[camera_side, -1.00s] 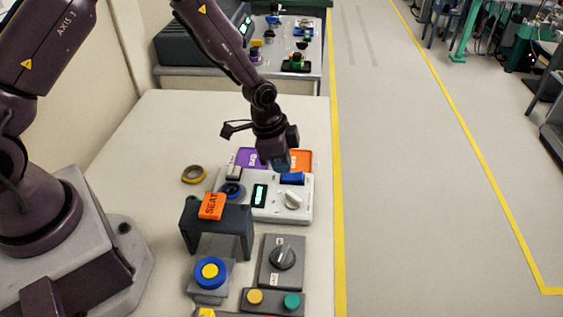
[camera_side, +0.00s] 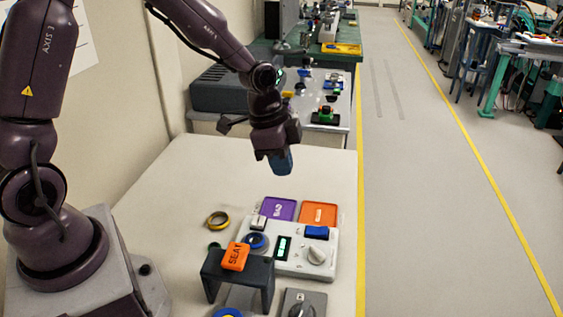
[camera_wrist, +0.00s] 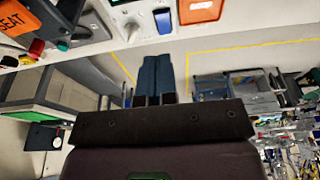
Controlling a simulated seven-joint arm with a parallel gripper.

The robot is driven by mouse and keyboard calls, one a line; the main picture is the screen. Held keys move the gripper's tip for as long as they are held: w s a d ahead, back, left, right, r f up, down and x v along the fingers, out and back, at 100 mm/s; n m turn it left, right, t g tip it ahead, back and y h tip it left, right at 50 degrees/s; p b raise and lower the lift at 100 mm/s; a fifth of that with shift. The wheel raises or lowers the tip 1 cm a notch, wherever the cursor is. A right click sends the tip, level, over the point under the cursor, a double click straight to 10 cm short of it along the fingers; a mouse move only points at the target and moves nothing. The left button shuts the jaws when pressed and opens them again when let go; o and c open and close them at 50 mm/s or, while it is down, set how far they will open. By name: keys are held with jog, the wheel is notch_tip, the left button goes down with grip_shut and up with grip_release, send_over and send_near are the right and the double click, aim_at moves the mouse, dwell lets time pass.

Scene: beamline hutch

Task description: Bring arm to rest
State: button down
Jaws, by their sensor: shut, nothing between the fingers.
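My gripper (camera_side: 281,163) hangs in the air above the far part of the white bench (camera_side: 170,185), clear of everything on it. Its blue fingers are shut with nothing between them. In the wrist view the fingers (camera_wrist: 157,72) lie side by side, pointing up the picture. My arm reaches from the left over the bench. Below and in front of the gripper sits a light grey control panel (camera_side: 322,270) with a blue switch, a white knob and a dark display.
Behind the panel lie a purple tray (camera_side: 279,209) and an orange tray (camera_side: 318,214). A dark stand (camera_side: 215,274) with an orange SEAT tag (camera_side: 235,256) is in front. A second bench with equipment stands behind; the floor is open at right.

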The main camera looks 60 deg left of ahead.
dwell(0.3)
jog(key=s+a+r+n+t+y, duration=0.1)
jog(key=s+r+n+t, duration=0.2)
jog(key=s+r+n, duration=0.6)
jog(key=s+r, duration=0.8)
jog(key=s, duration=0.1)
jog(key=shift+s+a+t+y, duration=0.15)
jog(key=shift+s+t+y, duration=0.2)
jog(key=shift+t+y, duration=0.05)
dwell(0.8)
